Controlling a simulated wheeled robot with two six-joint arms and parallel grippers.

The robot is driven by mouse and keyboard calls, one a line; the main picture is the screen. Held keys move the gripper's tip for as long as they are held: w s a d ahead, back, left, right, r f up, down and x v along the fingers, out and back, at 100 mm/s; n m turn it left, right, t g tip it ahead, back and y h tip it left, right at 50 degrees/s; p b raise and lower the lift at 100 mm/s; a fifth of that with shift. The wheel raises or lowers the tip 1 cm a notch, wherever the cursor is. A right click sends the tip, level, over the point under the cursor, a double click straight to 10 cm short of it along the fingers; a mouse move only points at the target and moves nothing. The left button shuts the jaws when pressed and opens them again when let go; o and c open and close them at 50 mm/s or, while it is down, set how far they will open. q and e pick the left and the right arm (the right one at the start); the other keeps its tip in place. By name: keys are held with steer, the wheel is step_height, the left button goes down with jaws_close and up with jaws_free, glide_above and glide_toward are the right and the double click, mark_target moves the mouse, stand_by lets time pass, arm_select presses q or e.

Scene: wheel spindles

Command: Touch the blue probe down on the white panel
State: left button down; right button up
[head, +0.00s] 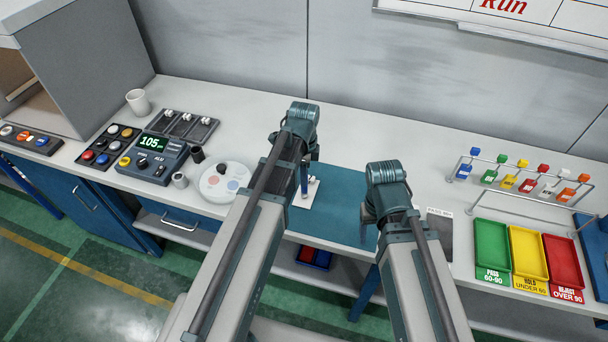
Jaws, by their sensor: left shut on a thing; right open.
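The small white panel (311,190) lies on the teal mat (335,215) at the middle of the bench, partly hidden by my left arm. My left gripper (304,166) points down over the panel, shut on the slim blue probe (304,185). The probe's lower end is at or just above the panel; I cannot tell whether they touch. A small pale fitting shows on the panel beside it. My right gripper (371,217) is open over the right part of the mat, mostly hidden by its own wrist.
A round white dish (222,195) with coloured spots and a meter reading 105 (152,158) stand to the left. A rack of coloured tags (525,179) and the green, yellow and red trays (528,254) stand to the right. The bench behind the mat is clear.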

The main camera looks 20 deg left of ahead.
arm_select(q)
steer(key=shift+r+p, duration=2.75)
steer(key=shift+r, duration=0.3)
steer(key=shift+f, duration=0.15)
